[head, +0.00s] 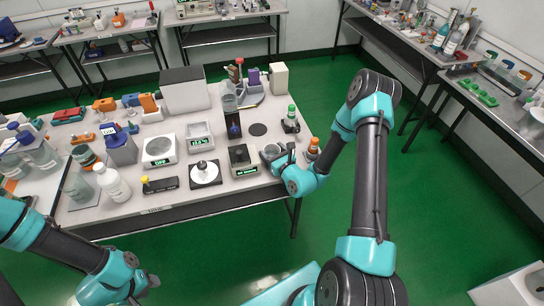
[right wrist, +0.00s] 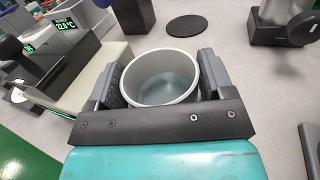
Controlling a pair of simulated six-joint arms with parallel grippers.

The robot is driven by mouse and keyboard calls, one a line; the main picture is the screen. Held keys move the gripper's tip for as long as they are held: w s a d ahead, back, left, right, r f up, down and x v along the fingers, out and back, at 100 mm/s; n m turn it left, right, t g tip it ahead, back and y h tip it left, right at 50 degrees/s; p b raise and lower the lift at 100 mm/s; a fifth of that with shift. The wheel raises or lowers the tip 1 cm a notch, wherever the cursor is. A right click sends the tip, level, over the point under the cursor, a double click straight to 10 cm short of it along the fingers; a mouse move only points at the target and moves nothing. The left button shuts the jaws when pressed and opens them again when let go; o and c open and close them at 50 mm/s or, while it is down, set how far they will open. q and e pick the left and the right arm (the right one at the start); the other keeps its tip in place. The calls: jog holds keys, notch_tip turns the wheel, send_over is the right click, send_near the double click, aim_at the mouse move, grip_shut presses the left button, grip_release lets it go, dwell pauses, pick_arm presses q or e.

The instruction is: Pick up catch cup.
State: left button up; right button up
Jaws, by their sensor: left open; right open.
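The catch cup is a light grey round cup (right wrist: 160,54), open at the top, with a darker inside. In the right wrist view it stands between the two fingers of my right gripper (right wrist: 160,72), which is open, with one finger on each side. Whether the fingers touch its wall I cannot tell. In the head view my right gripper (head: 279,157) is at the right front of the bench, and the cup (head: 271,150) is partly covered by it. My left gripper (head: 143,289) is open and empty, low at the bottom left, away from the bench.
A tester with a green display (head: 241,158) stands just left of the cup. An orange bottle (head: 313,148) and a green-capped item (head: 291,120) are to its right and behind. A flat dark disc (head: 257,129) lies behind it. Several instruments crowd the bench's left.

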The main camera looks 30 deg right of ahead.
jog(key=shift+w, duration=0.1)
dwell(0.4)
jog(key=c, duration=0.6)
jog(key=shift+r, duration=0.15)
